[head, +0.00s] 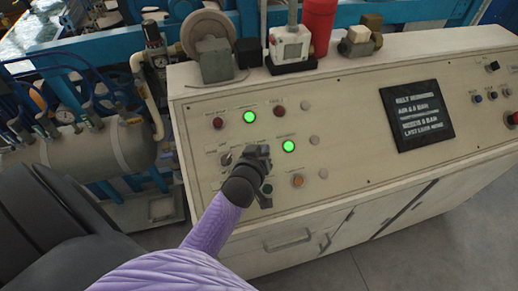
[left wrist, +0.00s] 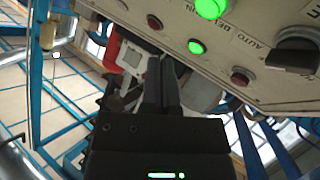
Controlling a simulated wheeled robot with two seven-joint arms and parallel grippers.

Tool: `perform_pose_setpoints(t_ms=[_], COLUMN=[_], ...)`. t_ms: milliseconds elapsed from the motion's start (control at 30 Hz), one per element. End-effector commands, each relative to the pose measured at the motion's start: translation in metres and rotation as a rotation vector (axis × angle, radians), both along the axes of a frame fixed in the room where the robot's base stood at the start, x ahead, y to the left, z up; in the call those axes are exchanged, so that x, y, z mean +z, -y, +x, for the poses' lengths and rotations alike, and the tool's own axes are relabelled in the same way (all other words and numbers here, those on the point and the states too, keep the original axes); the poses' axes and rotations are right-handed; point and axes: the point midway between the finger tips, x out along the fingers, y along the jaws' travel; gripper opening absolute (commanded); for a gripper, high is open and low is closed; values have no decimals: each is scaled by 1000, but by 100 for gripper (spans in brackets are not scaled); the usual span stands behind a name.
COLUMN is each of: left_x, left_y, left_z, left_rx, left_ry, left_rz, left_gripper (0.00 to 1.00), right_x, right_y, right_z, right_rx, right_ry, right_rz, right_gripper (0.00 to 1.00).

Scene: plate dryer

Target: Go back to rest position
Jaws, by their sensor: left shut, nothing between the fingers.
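My left arm comes in from the bottom left of the head view, in a purple sleeve. My left gripper (head: 256,155) is in front of the control panel (head: 350,100), near its left knobs and lights. In the left wrist view the two dark fingers of the left gripper (left wrist: 160,75) are closed together with nothing between them. Two green lights are lit on the panel, an upper one (head: 249,117) and a lower one (head: 289,146). The gripper hides part of the panel's lower left controls. My right gripper is not in view.
A black sign (head: 417,115) is on the panel's right half. A red cylinder (head: 319,20) and several fittings stand on the cabinet top. A tank (head: 110,145) with blue hoses is to the left. Grey floor (head: 450,240) is clear at the lower right.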

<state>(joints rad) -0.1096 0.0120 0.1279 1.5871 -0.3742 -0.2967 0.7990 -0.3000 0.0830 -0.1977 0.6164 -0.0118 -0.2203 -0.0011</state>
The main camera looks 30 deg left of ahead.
Motion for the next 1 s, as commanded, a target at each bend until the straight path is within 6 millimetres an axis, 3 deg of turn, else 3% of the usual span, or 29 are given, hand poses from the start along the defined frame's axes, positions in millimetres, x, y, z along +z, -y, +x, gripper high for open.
perform_pose_setpoints(t_ms=[400,667,1000], left_x=[0,-4,17], left_y=[1,31,84], left_z=[-6,-85,-197], left_rx=[-3,-166,-598], left_ry=[-34,-460,-881], left_rz=[17,159,249], left_gripper=[0,0,0], right_x=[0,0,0], right_y=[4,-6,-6], right_z=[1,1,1], right_rx=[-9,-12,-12], right_ry=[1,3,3], right_rz=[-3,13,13], right_gripper=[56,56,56])
